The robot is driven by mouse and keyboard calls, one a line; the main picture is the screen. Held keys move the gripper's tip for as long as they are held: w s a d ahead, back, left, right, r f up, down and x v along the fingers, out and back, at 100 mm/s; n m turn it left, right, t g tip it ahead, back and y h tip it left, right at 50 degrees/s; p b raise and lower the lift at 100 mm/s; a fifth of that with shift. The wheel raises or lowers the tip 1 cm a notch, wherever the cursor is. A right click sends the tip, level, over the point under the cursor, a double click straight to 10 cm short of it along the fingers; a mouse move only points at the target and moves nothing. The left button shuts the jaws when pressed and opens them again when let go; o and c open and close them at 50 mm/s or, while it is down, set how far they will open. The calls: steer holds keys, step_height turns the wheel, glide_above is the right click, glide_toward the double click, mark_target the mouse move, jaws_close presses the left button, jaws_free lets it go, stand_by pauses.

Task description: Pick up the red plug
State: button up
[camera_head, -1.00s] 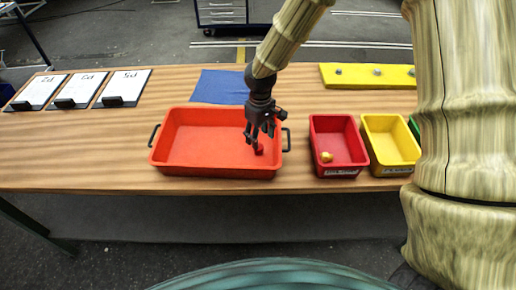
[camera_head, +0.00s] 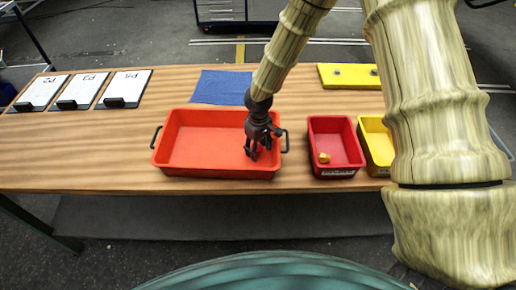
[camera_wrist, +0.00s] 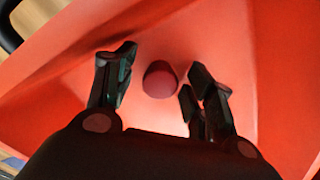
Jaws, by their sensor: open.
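The red plug (camera_wrist: 160,79) shows in the wrist view as a small dark red round piece on the floor of the red-orange tray (camera_head: 190,168). My gripper (camera_wrist: 157,88) is open, with its fingers on either side of the plug and no clear contact. In the head view my gripper (camera_head: 259,153) points down into the right part of the tray. There the plug is hidden behind the fingers.
A small red bin (camera_head: 343,135) with a yellow piece (camera_head: 323,158) in it stands right of the tray. A yellow bin (camera_head: 376,150) is beside it. A blue cloth (camera_head: 222,87) lies behind the tray. Clipboards (camera_head: 76,92) lie at the left. The tray's right handle (camera_head: 285,140) is close to my gripper.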

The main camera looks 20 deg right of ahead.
steer(key=shift+f, duration=0.15)
steer(key=shift+c, duration=0.2)
steer(key=c, duration=0.8)
